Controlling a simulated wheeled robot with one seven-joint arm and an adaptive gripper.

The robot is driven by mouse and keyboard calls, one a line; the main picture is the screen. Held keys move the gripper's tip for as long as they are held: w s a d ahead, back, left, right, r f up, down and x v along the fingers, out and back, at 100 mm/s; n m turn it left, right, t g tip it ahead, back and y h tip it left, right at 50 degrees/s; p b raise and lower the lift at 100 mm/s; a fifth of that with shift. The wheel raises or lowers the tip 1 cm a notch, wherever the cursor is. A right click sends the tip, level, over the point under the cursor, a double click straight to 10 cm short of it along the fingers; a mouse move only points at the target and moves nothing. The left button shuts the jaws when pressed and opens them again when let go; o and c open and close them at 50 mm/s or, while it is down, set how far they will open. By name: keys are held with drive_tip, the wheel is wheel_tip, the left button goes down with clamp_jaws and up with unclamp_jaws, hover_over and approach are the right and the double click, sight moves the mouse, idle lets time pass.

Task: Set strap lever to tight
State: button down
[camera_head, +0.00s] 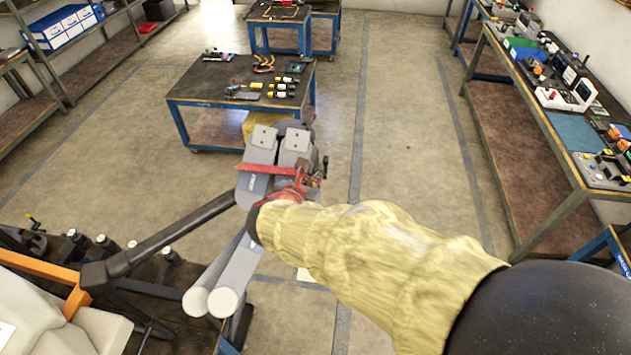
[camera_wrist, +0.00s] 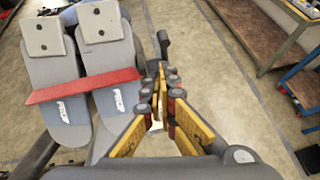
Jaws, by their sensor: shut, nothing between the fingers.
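A red strap (camera_head: 252,168) lies across two grey battery-like packs (camera_head: 262,143) on the drone's body. In the wrist view the red strap (camera_wrist: 80,87) crosses both grey packs (camera_wrist: 105,60) on the left. My gripper (camera_head: 314,180) is at the right end of the strap, with its fingers together and nothing between them. In the wrist view my gripper (camera_wrist: 163,78) points along the right side of the right pack, very close to it. I cannot make out the strap lever for certain; my fingers cover the area at the strap's right end.
A dark drone arm (camera_head: 170,232) reaches left from the body. A blue-framed table (camera_head: 195,90) with bottles stands behind. A long workbench (camera_head: 545,110) with tools runs along the right. The floor (camera_head: 410,140) between them is clear.

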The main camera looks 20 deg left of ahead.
drive_tip(key=r+v, duration=0.1)
drive_tip(key=v, duration=0.9)
drive_tip(key=shift+w+r, duration=0.15)
drive_tip(key=shift+w, duration=0.05)
drive_tip(key=shift+w+a, duration=0.1)
drive_tip(key=shift+a, duration=0.1)
